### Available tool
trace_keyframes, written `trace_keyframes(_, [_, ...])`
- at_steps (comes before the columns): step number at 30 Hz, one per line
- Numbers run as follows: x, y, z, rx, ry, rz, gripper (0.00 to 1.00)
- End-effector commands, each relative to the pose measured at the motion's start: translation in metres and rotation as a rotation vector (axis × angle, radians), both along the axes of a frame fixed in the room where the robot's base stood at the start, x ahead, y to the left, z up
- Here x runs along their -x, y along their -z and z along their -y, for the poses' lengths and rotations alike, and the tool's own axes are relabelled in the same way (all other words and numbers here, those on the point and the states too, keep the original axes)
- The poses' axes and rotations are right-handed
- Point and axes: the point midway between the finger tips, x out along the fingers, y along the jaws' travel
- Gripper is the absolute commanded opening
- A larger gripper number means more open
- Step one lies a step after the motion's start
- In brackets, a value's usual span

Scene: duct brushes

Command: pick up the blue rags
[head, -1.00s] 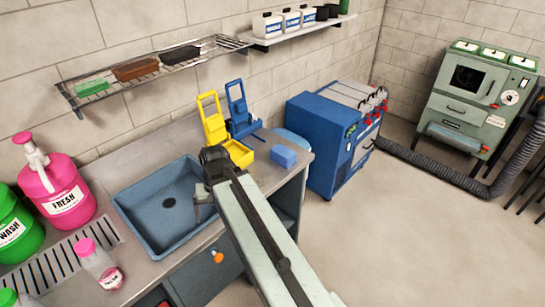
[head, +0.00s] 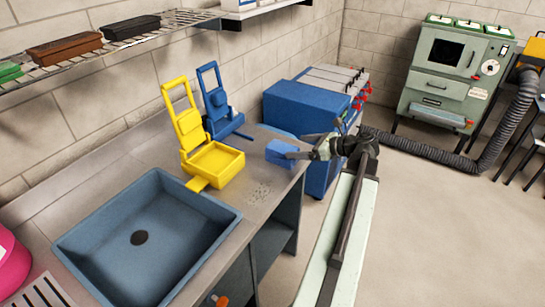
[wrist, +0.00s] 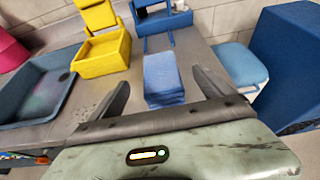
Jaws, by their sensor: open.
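The blue rags (head: 281,152) are a small folded stack on the counter's right end, just right of the yellow and blue wringers. In the wrist view the stack (wrist: 163,80) lies between the two dark fingers, ahead of the palm. My gripper (head: 300,150) is open, with its fingertips at the stack in the head view. In the wrist view my gripper (wrist: 158,88) has one finger to the left of the stack with a gap and one to the right. I cannot tell whether either finger touches the rags.
A yellow wringer (head: 215,165) and a blue wringer (head: 222,115) stand left of the rags. The blue sink (head: 150,235) is further left. A blue stool seat (wrist: 240,64) and a blue machine (head: 300,108) stand beyond the counter's right end.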

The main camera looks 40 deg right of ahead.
Motion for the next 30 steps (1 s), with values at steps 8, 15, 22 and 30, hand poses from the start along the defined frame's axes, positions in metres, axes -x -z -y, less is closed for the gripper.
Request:
trace_keyframes(8, [-0.016, 0.008, -0.005, -0.010, -0.003, 0.004, 0.91])
trace_keyframes(15, [-0.029, 0.014, -0.009, -0.007, -0.003, 0.002, 0.91])
trace_keyframes(22, [-0.059, 0.037, -0.016, -0.007, -0.006, 0.002, 0.91])
trace_keyframes(30, [-0.070, 0.037, -0.019, -0.007, -0.004, 0.001, 0.91])
